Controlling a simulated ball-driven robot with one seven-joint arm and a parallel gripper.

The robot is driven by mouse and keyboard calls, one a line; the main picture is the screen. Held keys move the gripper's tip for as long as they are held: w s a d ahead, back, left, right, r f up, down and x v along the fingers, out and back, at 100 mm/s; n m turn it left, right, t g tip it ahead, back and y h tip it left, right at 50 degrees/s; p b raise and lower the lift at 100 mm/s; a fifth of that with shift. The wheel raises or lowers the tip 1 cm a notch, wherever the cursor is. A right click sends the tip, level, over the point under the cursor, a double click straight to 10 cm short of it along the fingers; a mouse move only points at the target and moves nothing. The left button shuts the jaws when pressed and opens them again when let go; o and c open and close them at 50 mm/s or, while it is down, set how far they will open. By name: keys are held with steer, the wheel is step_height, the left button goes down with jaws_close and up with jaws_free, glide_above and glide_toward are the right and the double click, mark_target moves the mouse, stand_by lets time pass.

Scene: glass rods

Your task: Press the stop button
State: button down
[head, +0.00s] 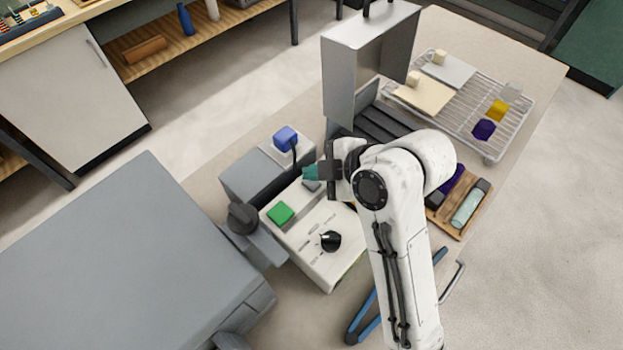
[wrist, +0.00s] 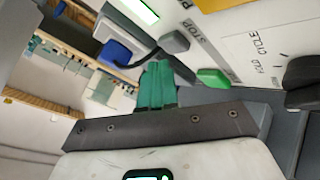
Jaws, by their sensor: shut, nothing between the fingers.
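The control box (head: 316,262) is white, with a green button (head: 280,213), a black dial (head: 330,240) and a grey button (head: 311,185). In the wrist view the grey button (wrist: 174,42) has the printed word STOP beside it, and the green button (wrist: 213,77) lies to its right. My gripper (head: 309,173) is shut and empty, its teal fingers just above the grey button in the head view and partly overlapping it. In the wrist view my gripper (wrist: 158,66) points toward the panel near the grey button. I cannot tell whether they touch.
A blue block (head: 286,138) with a black cable sits on a grey unit behind the panel. A tall metal housing (head: 350,75) stands behind my arm. A wire rack (head: 520,118) and a wooden tray (head: 440,212) are at right. Blue-handled pliers (head: 363,318) lie in front.

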mark_target(316, 186)
steer(key=shift+f, duration=0.15)
steer(key=shift+f, duration=0.25)
steer(key=shift+f+b, duration=0.4)
steer(key=shift+f, duration=0.1)
stand_by(0.8)
steer(key=shift+r, duration=0.15)
steer(key=shift+r+p, duration=0.8)
steer(key=shift+p, duration=0.05)
steer(key=shift+r, duration=0.1)
step_height(316, 186, up, 5)
steer(key=p, duration=0.4)
stand_by(0.8)
